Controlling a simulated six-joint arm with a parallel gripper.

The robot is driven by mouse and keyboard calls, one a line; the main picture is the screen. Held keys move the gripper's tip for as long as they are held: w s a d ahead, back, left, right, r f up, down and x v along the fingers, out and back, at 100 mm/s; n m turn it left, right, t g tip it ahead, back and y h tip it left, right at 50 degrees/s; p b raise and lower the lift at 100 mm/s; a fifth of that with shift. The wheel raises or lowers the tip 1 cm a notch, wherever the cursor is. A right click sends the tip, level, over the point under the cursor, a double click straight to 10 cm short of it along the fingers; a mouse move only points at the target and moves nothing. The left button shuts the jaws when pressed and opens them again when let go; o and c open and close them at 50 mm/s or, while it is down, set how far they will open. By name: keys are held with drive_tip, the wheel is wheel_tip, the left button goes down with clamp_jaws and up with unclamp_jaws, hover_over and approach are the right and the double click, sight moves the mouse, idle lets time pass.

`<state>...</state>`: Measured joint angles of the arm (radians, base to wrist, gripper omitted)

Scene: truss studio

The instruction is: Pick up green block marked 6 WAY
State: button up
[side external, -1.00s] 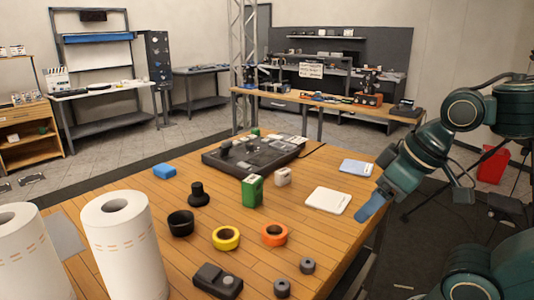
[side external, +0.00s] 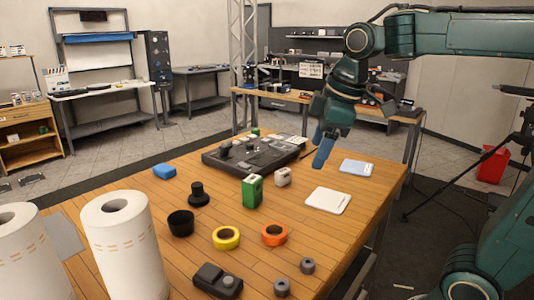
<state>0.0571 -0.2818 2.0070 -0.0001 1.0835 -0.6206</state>
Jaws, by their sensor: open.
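A green block (side external: 252,193) with a white top portion stands upright near the middle of the wooden table; its marking is too small to read. A smaller green block (side external: 255,132) sits at the table's far edge, behind the black console. My gripper (side external: 322,155) hangs in the air to the right of and above the upright green block, clear of it, with its blue fingertips pointing down. It is open and holds nothing. The gap between its fingers is hard to see from this side.
Paper rolls (side external: 125,250) stand front left.

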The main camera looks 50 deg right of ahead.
drive_tip(key=w+d+n+g, duration=0.15)
drive_tip(key=w+n, duration=0.25)
drive_tip(key=w, duration=0.4)
drive_tip(key=n+g, duration=0.2)
drive_tip(key=n, duration=0.8)
hover_over(252, 179)
wheel_tip(252, 179, down, 9)
drive_tip(key=shift+a+f, duration=0.1)
drive_tip(key=shift+f, duration=4.4)
drive_tip(key=shift+f, duration=2.6)
